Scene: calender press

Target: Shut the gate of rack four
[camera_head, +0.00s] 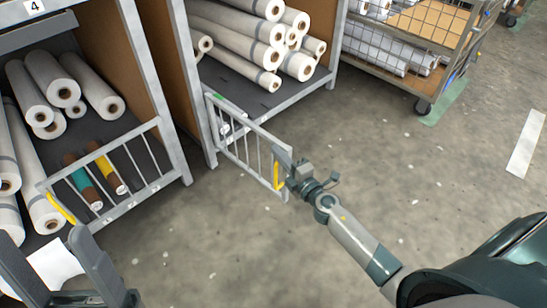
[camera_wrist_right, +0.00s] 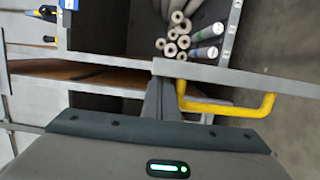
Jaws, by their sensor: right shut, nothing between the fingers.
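A number 4 label (camera_head: 35,5) is on the upper beam of the left rack, in the head view. That rack's barred gate (camera_head: 100,152) lies across its front, with a yellow handle (camera_head: 62,207) at its left end. The neighbouring rack's gate (camera_head: 243,118) stands swung outward from its left post, with a yellow handle (camera_head: 278,176) at its free end. My right gripper (camera_head: 283,158) is shut and empty at that free end. In the right wrist view its fingers (camera_wrist_right: 160,95) are beside the handle (camera_wrist_right: 225,106); contact is unclear. My left gripper (camera_head: 62,262) appears open, low at left.
White rolls (camera_head: 62,90) and teal- and yellow-banded rolls lie in the left rack. More white rolls (camera_head: 240,40) fill the neighbouring rack. A wire cart (camera_head: 410,40) stands at the back right. The concrete floor (camera_head: 400,140) in front is clear.

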